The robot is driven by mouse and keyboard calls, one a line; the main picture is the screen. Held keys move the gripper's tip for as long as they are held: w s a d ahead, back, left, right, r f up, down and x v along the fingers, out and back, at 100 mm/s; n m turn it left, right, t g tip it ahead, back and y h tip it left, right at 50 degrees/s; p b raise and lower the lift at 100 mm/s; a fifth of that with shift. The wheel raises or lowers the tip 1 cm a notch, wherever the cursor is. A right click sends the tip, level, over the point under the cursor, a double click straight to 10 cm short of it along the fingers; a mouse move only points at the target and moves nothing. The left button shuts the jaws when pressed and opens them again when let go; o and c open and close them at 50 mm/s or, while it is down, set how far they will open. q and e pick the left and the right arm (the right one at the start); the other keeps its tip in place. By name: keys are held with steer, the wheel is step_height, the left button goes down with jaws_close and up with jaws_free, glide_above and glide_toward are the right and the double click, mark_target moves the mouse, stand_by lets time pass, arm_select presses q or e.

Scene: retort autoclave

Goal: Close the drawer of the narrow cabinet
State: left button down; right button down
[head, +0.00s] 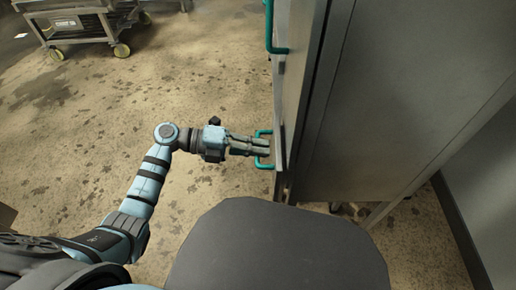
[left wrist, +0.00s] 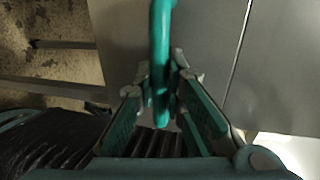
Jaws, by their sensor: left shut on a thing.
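The narrow grey metal cabinet (head: 395,95) stands at the right of the head view, its front facing left. My left gripper (head: 262,147) reaches it from the left and is shut on the lower teal handle (head: 264,132). In the left wrist view the same handle (left wrist: 161,40) runs down between the fingers of my left gripper (left wrist: 160,88), in front of grey metal panels. The drawer front (head: 278,138) behind this handle shows nearly edge-on. I cannot tell how far the drawer stands open. My right gripper is not in view.
Another teal handle (head: 270,35) sits higher in the picture on the cabinet front. A metal cart (head: 80,22) with yellow-wheeled casters stands at the upper left. The stained floor (head: 200,85) between cart and cabinet is clear. A grey wall (head: 480,190) is at the far right.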

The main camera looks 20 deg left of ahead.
arm_select(q)
steer(key=shift+r+p+x, duration=0.25)
steer(key=shift+p+x, duration=0.1)
steer(key=shift+x, duration=0.8)
steer(key=c, duration=1.7)
jaws_free()
steer(key=shift+d, duration=0.25)
steer(key=shift+o, duration=0.2)
steer(key=shift+a, duration=0.1)
steer(key=shift+a, duration=0.15)
steer(key=v, duration=1.1)
steer(key=shift+a, duration=0.35)
steer(key=shift+r, duration=0.1)
